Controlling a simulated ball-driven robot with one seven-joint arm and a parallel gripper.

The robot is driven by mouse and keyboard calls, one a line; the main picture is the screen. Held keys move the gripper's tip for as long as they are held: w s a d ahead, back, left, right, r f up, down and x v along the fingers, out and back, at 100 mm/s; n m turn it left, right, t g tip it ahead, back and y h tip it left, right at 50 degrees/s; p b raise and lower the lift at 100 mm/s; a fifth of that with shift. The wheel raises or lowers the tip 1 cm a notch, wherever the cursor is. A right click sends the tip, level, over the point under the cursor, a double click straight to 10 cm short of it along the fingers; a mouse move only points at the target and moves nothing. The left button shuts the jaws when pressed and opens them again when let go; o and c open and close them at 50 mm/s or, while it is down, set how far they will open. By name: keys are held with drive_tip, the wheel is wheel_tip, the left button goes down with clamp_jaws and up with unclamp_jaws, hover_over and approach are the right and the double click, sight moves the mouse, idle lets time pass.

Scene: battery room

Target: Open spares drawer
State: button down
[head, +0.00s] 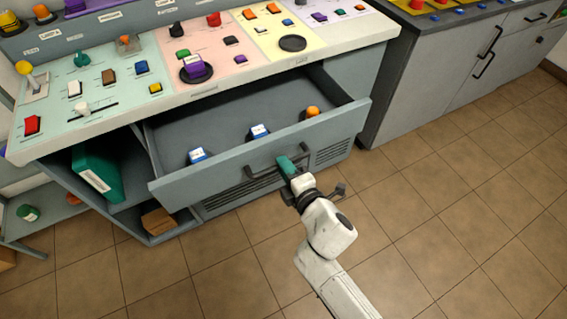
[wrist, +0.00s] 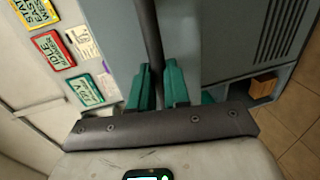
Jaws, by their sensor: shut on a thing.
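The spares drawer (head: 205,179) stands pulled out from under the control desk in the head view. Two blue-and-white items (head: 198,155) (head: 259,132) and an orange round item (head: 312,111) are inside it. Its dark bar handle (head: 262,166) is on the drawer front. My gripper (head: 287,166) has its green fingers at the handle's right part. In the wrist view, my gripper (wrist: 158,88) is shut on the dark handle bar (wrist: 150,40), which runs between the two green fingers.
The sloped desk top (head: 190,92) carries buttons, knobs and levers above the drawer. An open shelf at the left holds a green binder (head: 97,176) and a cardboard box (head: 158,221). A grey cabinet (head: 432,88) stands at the right. The tiled floor (head: 440,230) in front is clear.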

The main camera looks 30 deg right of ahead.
drive_tip(key=c, duration=1.1)
unclamp_jaws()
drive_tip(key=v, duration=1)
drive_tip(key=shift+s, duration=0.35)
drive_tip(key=s+d+f+m+g+h, duration=0.5)
drive_tip(key=d+m+g, duration=0.3)
drive_tip(key=d+m, duration=0.3)
drive_tip(key=s+a+f+m+g+y, duration=0.1)
drive_tip(key=s+a+m+g+y, duration=0.2)
drive_tip(key=s, duration=0.9)
drive_tip(key=m+g+y+p, duration=0.1)
drive_tip(key=m+g, duration=0.2)
drive_tip(key=m, duration=0.1)
drive_tip(key=shift+s+a+f+g+y, duration=0.2)
drive_tip(key=shift+s+f+g+y, duration=0.1)
drive_tip(key=shift+f+y, duration=0.1)
